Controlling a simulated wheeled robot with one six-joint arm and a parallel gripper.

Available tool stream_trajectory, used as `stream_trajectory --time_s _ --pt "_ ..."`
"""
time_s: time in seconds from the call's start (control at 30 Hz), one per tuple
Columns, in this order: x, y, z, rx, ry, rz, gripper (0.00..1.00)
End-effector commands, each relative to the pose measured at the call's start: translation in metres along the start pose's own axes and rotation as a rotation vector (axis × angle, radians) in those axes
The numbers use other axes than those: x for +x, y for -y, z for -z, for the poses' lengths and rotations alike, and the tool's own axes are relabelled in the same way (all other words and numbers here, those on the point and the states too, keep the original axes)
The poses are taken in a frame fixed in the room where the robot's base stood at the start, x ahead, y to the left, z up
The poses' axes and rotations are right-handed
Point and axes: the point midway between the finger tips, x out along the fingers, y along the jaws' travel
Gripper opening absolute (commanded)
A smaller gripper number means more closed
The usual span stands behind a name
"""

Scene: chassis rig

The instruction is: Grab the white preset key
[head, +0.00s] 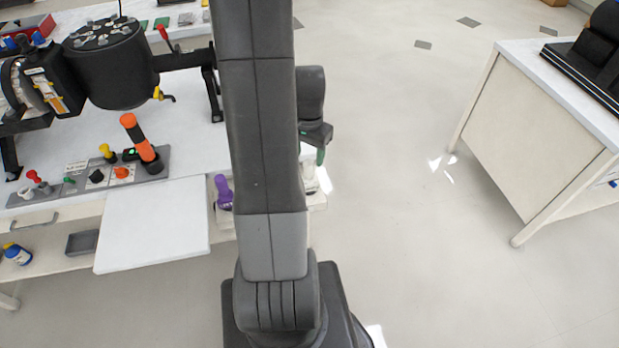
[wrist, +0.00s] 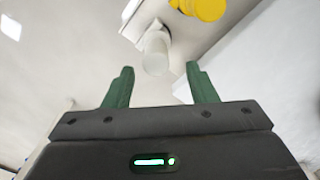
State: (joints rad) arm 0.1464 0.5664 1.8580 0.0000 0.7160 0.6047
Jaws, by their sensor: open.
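A white key-like piece with a rounded end (wrist: 156,52) shows in the wrist view, sticking out from a pale rack and lying just beyond the gap between my fingertips. A pale piece, probably the same key (head: 310,178), shows in the head view at the rack's right end, partly hidden by my arm. My gripper (wrist: 160,72) is open, its two green fingers spread with nothing between them. In the head view my gripper (head: 320,156) is just above that pale piece, mostly behind my arm.
A purple key (head: 223,191) stands on the rack left of my arm. A yellow piece (wrist: 206,8) is at the top of the wrist view. A control panel with an orange-handled lever (head: 138,138) is on the white bench. Floor at right is clear up to a white cabinet (head: 530,140).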

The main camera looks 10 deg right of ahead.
Motion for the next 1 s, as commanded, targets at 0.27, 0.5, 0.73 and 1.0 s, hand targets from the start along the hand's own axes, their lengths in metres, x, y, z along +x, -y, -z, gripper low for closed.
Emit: stream_trajectory --time_s 0.27,0.5,0.73,1.0 --pt "0.038 -0.005 -0.004 0.000 0.003 -0.002 0.52" --pt "0.044 -0.005 -0.004 0.000 0.001 -0.001 0.52" --pt "0.044 -0.005 -0.004 0.000 0.001 -0.001 0.28" --pt "0.043 -0.005 -0.004 0.000 0.000 0.000 0.00"
